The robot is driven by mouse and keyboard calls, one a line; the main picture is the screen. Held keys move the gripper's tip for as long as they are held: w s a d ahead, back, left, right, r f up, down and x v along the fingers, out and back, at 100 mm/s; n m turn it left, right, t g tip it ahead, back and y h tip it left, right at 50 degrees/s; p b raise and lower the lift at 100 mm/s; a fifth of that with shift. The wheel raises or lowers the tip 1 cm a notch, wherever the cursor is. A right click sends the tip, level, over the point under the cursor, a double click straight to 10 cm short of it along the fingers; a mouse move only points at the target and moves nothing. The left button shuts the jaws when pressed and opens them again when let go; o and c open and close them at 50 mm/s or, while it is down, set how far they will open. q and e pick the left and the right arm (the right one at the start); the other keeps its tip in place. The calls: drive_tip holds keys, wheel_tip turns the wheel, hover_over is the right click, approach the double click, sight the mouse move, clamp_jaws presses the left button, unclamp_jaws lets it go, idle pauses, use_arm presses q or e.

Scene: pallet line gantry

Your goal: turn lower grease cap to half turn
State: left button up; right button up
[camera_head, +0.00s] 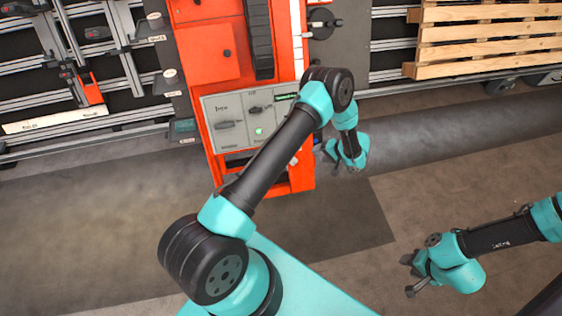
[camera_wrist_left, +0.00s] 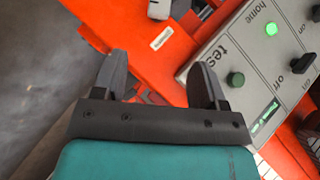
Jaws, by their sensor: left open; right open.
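I cannot tell for certain which part is the lower grease cap. A small pale knob (camera_head: 294,160) sticks out of the right side of the red cabinet, low down. A whitish cylindrical piece (camera_wrist_left: 159,9) shows at the top edge of the left wrist view, cut off by the frame. My left gripper (camera_head: 323,152) is just right of the cabinet's lower side, near the pale knob. In the left wrist view its jaws (camera_wrist_left: 159,82) are apart with nothing held between them. My right gripper (camera_head: 409,275) is open and empty over the floor at lower right.
The red cabinet (camera_head: 205,62) carries a grey control panel (camera_head: 228,140) with knobs and a lit green button (camera_head: 259,132). A black round fitting with a handle (camera_head: 322,24) sits higher at its right. Wooden pallets (camera_head: 490,32) stand at upper right. Floor between the grippers is clear.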

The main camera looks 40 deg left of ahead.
use_arm(q)
drive_tip(key=x, duration=1.7)
drive_tip(key=shift+a, duration=0.25)
drive_tip(key=c, duration=0.9)
